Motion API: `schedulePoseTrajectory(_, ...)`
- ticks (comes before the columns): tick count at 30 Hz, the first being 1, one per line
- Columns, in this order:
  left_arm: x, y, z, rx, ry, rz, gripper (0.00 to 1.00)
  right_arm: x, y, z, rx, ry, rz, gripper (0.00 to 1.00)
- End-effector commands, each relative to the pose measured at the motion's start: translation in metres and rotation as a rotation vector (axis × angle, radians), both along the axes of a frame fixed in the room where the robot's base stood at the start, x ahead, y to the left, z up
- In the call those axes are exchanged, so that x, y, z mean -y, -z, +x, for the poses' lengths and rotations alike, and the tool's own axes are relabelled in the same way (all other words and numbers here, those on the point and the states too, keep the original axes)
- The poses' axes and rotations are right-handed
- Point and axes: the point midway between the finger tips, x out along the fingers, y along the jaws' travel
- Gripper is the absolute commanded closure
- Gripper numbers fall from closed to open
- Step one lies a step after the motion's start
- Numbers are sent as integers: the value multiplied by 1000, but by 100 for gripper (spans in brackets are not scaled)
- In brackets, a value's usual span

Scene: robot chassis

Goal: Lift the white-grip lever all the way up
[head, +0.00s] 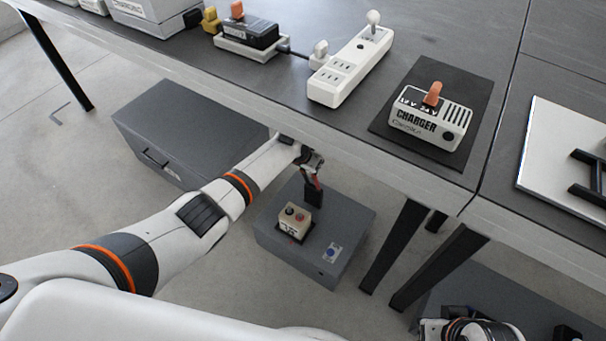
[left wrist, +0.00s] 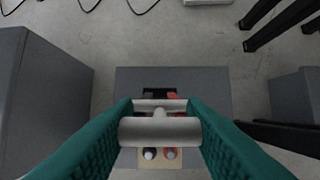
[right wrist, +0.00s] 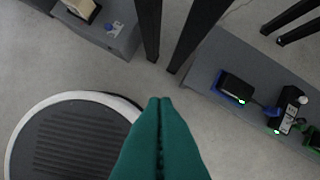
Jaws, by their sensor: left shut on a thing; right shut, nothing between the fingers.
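The lever's white grip (left wrist: 160,130) is a pale horizontal bar in the left wrist view, with a teal finger at each end. My left gripper (left wrist: 158,118) is shut on it. In the head view my left gripper (head: 314,172) is beside the table edge, above the grey floor box (head: 330,262); I cannot make out the white grip there. A beige block with a black and a red knob (head: 292,220) sits on that box. My right gripper (right wrist: 160,105) is shut and empty in the right wrist view, above the floor.
The dark table (head: 300,105) overhangs close to my left arm; its black legs (head: 395,250) stand right of the floor box. A larger grey case (head: 190,135) lies to the left. A charger (head: 432,115) and power strip (head: 350,67) are on the table.

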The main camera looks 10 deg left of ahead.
Motion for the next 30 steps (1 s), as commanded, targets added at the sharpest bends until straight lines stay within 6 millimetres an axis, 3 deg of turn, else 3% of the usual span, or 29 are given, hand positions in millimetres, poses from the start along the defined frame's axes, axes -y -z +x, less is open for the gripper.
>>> schedulePoseTrajectory(2, 3, -2, 8, 12, 1, -4, 100, 0, 6, 1, 4, 0, 1, 100)
schedulePoseTrajectory(6, 5, -4, 14, 13, 0, -4, 100, -9, -2, 30, 154, -11, 31, 100)
schedulePoseTrajectory(12, 7, -6, 19, 14, 1, -5, 100, -14, -8, 47, 244, -20, 50, 100)
schedulePoseTrajectory(26, 8, -8, 21, 17, 1, -6, 100, -16, -10, 51, 269, -21, 55, 100)
schedulePoseTrajectory(27, 8, -8, 21, 17, 1, -6, 60, -16, -10, 51, 269, -22, 55, 100)
schedulePoseTrajectory(30, 8, -8, 21, 15, 1, -5, 44, -16, -10, 51, 268, -22, 55, 100)
